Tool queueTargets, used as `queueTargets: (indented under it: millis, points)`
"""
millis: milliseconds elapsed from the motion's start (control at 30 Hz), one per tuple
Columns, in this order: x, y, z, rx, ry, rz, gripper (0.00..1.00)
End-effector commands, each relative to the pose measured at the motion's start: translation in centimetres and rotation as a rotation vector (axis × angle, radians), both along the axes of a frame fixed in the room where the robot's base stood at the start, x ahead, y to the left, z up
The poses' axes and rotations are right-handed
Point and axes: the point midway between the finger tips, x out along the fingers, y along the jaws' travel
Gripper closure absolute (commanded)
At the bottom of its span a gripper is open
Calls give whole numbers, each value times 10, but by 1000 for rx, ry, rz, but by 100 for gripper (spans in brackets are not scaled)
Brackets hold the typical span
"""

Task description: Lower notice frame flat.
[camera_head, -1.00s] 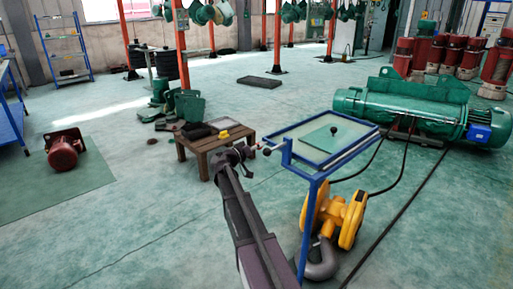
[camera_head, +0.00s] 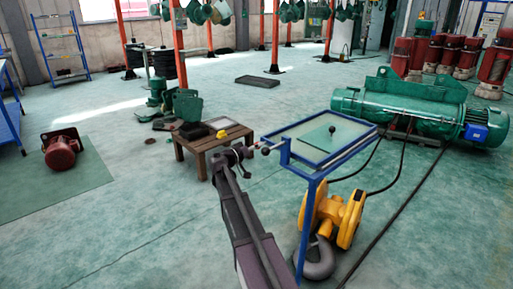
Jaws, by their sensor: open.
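The notice frame (camera_head: 345,157) is a blue-edged panel on a blue post (camera_head: 308,225), right of centre. It lies close to level, tilted a little, and a green sheet with a dark round knob (camera_head: 333,129) shows on it. A small pale ball handle (camera_head: 266,150) sticks out from its left corner. My gripper (camera_head: 247,153) is at the end of my dark arm, just left of this handle. Its jaws are open. The fingers are small here, and I cannot tell whether they touch the handle.
A wooden stool (camera_head: 206,148) with a black item and a yellow item on it stands just behind my gripper. A yellow hook block (camera_head: 335,217) lies under the frame. A green hoist (camera_head: 405,107) lies behind right. The floor at left front is clear.

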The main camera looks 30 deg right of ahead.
Motion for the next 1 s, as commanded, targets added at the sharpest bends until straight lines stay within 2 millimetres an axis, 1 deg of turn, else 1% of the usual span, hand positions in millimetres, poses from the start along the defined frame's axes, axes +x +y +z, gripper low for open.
queueTargets:
  millis: [167, 500, 700, 833, 1000]
  points:
    - [-5, 18, 0, 0, 0, 2, 22]
    - [-18, 69, 0, 1, 0, 3, 22]
    - [-24, 95, 0, 2, 0, 2, 22]
    - [-27, 105, 0, 1, 0, 2, 22]
    - [-28, 110, 0, 1, 0, 2, 22]
